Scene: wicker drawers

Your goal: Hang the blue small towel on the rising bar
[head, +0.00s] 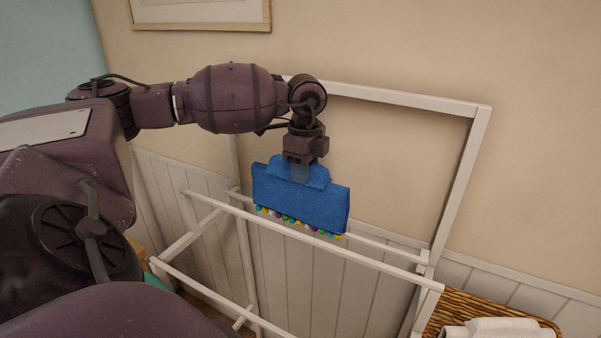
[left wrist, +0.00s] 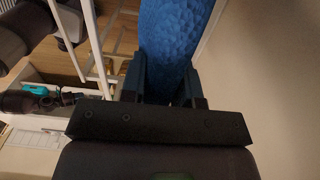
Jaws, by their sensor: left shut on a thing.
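The blue small towel (head: 300,203) is folded and has a fringe of coloured pom-poms along its lower edge. My left gripper (head: 300,175) is shut on its upper edge, and the towel hangs below the fingers. In the left wrist view the blue towel (left wrist: 176,40) sits between the two fingers (left wrist: 166,88). The white rack has a tall back frame with a top bar (head: 400,97) and lower front bars (head: 310,238). The towel is in front of the back frame, below its top bar, with its fringe near an upper lower-frame bar; I cannot tell whether they touch. My right gripper is not visible.
A wicker basket (head: 440,324) with white folded cloth (head: 500,329) stands at the lower right. A picture frame (head: 200,14) hangs on the beige wall behind. The opening inside the tall back frame is empty right of the towel.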

